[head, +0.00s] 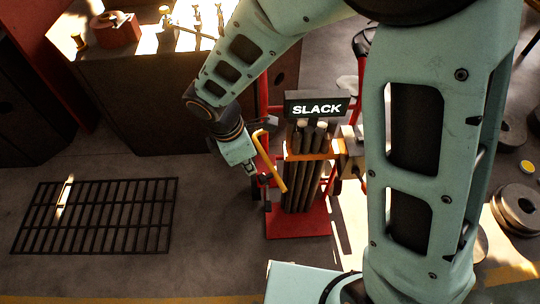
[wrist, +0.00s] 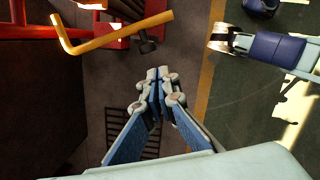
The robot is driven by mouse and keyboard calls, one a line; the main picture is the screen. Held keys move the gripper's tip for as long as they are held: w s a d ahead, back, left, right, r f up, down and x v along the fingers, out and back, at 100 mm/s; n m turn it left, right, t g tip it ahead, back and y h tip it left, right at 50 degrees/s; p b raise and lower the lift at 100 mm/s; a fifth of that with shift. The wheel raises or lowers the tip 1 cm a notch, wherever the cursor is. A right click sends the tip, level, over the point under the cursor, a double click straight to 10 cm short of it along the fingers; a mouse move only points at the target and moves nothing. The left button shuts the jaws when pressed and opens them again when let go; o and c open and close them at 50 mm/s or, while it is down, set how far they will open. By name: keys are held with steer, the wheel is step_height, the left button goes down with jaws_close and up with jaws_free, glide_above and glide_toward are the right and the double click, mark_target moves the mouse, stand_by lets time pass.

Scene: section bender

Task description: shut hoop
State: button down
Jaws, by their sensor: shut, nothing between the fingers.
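A red stand (head: 300,226) holds a bundle of dark upright bars (head: 303,188) under a sign reading SLACK (head: 317,109). An orange band (head: 310,154) crosses the bars near their tops; I take it for the hoop, but cannot tell whether it is open or closed. A yellow bent lever (head: 270,163) slants down on the left side of the stand. It also shows at the upper left of the wrist view (wrist: 115,34). My gripper (head: 250,171) is just left of the lever, apart from it. In the wrist view its fingertips (wrist: 158,76) are together and empty.
A dark workbench (head: 165,105) with a red item (head: 112,28) on top stands behind at the left. A floor grate (head: 95,218) lies at lower left. Heavy round discs (head: 520,208) lie at right.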

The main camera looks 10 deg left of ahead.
steer(key=w+d+f+b, duration=0.2)
steer(key=d+f, duration=0.3)
steer(key=f, duration=0.6)
steer(key=shift+w+d+f+n+b, duration=0.2)
steer(key=shift+w+n+b, duration=0.1)
steer(key=shift+n+b, duration=0.1)
steer(key=shift+d, duration=0.15)
